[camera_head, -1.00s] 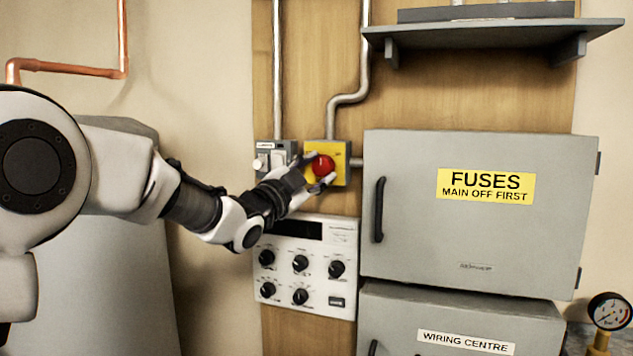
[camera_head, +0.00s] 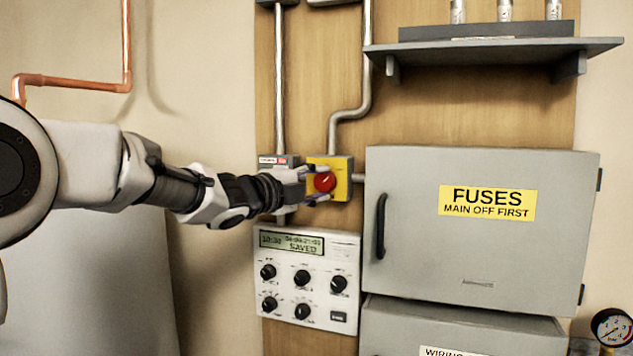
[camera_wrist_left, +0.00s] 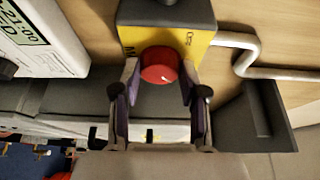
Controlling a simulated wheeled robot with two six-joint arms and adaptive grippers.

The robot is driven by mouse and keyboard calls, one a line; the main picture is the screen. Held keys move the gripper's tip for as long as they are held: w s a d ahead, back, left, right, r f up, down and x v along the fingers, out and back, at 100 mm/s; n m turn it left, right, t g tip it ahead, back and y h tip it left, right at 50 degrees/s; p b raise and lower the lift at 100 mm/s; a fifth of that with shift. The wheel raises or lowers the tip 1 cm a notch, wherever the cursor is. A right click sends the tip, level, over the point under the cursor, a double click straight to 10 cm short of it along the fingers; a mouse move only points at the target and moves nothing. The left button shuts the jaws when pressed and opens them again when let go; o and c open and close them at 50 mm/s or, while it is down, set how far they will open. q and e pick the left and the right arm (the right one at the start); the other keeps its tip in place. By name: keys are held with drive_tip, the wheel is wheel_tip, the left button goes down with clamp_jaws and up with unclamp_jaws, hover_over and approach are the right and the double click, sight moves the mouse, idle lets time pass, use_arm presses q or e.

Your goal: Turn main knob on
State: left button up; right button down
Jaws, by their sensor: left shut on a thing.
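The main knob is a round red knob (camera_head: 324,182) on a yellow-faced switch box (camera_head: 343,188) on the wooden board. My left gripper (camera_head: 318,183) reaches it from the left, with its fingers on either side of the knob. In the left wrist view the red knob (camera_wrist_left: 160,66) sits between the two fingertips (camera_wrist_left: 160,80), and the gripper is shut on it. A white pointer mark shows on the knob, and the yellow plate (camera_wrist_left: 190,45) carries lettering partly hidden by the knob. My right gripper is not in view.
Below is a white controller (camera_head: 306,280) with its display lit, reading "SAVED". A grey box (camera_head: 278,162) with a red mark is just left of the knob, partly behind my gripper. A grey fuse cabinet (camera_head: 480,255) stands right, under a shelf (camera_head: 490,50).

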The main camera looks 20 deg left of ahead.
use_arm(q)
drive_tip(key=shift+r, duration=0.2)
idle(0.3)
drive_tip(key=o, duration=1)
drive_tip(key=shift+o, duration=0.8)
drive_tip(key=shift+w+f, duration=0.15)
